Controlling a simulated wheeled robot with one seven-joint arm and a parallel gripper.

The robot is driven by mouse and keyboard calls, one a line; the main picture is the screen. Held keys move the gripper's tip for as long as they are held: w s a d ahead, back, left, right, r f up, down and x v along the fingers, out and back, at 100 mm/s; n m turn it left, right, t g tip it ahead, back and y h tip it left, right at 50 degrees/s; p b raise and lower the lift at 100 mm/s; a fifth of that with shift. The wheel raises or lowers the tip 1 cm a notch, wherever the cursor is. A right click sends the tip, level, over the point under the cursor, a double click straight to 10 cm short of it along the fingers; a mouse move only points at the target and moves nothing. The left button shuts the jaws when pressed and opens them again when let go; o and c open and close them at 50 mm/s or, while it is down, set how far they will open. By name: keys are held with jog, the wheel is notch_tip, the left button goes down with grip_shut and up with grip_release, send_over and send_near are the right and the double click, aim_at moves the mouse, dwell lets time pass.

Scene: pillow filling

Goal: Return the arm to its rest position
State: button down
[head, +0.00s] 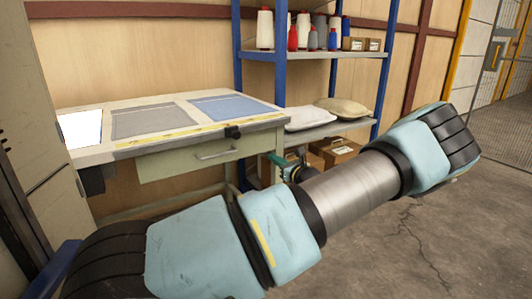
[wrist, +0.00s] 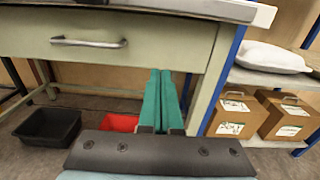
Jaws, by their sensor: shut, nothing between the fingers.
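My gripper (wrist: 160,75) shows in the wrist view with its two green fingers side by side and touching, shut and empty. In the head view my pale blue arm (head: 350,190) stretches across the front from lower left to upper right. A small green part of my gripper (head: 278,160) shows behind the arm near the table's right end; most of the gripper is hidden there.
The work table (head: 130,150) carries a grey cloth panel (head: 155,120) and a blue one (head: 232,107). A blue-framed shelf (head: 330,54) holds thread cones and pillows (head: 342,107), with cardboard boxes (wrist: 234,112) below. A black bin (wrist: 48,126) and a red bin (wrist: 118,122) stand under the table. Floor at right is clear.

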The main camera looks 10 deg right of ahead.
jog(key=s+a+f+n+g+y, duration=0.1)
jog(key=s+a+n+g, duration=0.3)
jog(key=a, duration=0.4)
jog(key=s+a+f+n+g+y, duration=0.2)
jog(key=s+a+n+g, duration=0.1)
jog(key=a+n+g, duration=0.4)
jog(key=s+a+n+g+h, duration=0.35)
jog(key=s+a+n, duration=0.25)
jog(key=s, duration=0.4)
jog(key=s+d+r+n+h, duration=0.2)
jog(key=s+r+n+h, duration=0.6)
jog(key=s+n, duration=0.4)
notch_tip(320, 180, up, 15)
jog(key=p, duration=1.4)
jog(key=shift+d+p, duration=0.15)
jog(key=shift+p, duration=0.25)
jog(key=shift+s+r, duration=0.1)
